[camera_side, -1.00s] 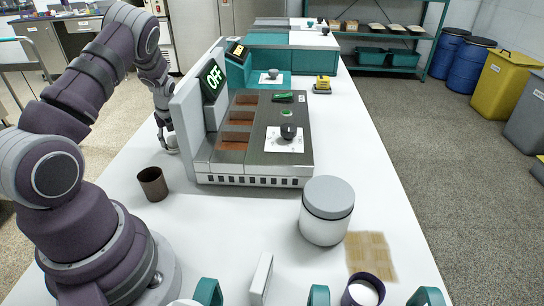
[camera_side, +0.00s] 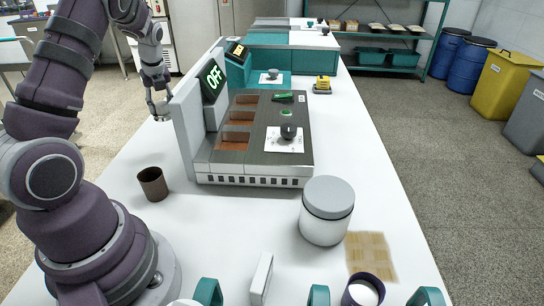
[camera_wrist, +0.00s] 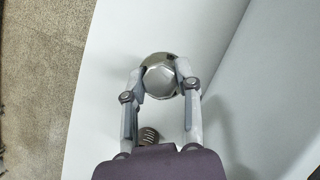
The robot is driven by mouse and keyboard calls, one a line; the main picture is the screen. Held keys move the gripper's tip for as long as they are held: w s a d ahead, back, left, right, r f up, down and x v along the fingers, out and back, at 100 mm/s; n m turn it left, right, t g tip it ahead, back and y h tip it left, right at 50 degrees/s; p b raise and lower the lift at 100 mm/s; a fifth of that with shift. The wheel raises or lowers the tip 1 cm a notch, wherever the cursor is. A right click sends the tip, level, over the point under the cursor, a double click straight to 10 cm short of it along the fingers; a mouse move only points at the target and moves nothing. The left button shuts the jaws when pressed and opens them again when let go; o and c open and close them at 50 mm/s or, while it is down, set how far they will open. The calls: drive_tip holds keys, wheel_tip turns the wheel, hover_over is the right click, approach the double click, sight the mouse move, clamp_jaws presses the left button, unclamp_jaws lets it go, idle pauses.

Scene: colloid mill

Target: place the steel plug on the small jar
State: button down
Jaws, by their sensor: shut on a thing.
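The steel plug shows in the wrist view (camera_wrist: 160,77) as a shiny round metal piece between the two fingers. My gripper (camera_wrist: 163,82) is shut on it. In the side view my gripper (camera_side: 160,112) is at the left edge of the white table, left of the machine's upright panel, with the plug at its fingertips. I cannot tell how high the plug is above the table. No jar is clearly identifiable as the small jar; a white jar with a grey lid (camera_side: 325,222) stands at the front right, and a dark brown open cup (camera_side: 152,183) at the front left.
Teal-handled items line the front edge. A brown mat (camera_side: 371,255) lies at right.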

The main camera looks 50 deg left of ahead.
drive_tip(key=s+d+r, duration=0.2)
drive_tip(key=s+d, duration=0.2)
drive_tip(key=d, duration=0.3)
drive_tip(key=s+d+r, duration=0.1)
drive_tip(key=s+d, duration=0.3)
drive_tip(key=d, duration=0.2)
drive_tip(key=w+d+r+m+t+h, duration=0.1)
drive_tip(key=w+d+m+t+h, duration=0.1)
drive_tip(key=d+m, duration=0.75)
drive_tip(key=w+d+r+m+t+h, duration=0.1)
drive_tip(key=w+d+m+t+h, duration=0.15)
drive_tip(key=d+m, duration=0.7)
drive_tip(key=n, duration=0.3)
hover_over(335, 188)
drive_tip(key=s, duration=0.1)
drive_tip(key=shift+s+a+f+g, duration=0.15)
drive_tip(key=shift+f+g, duration=0.2)
drive_tip(key=shift+f, duration=2.3)
drive_tip(key=c, duration=0.8)
unclamp_jaws()
drive_tip(key=shift+f, duration=0.15)
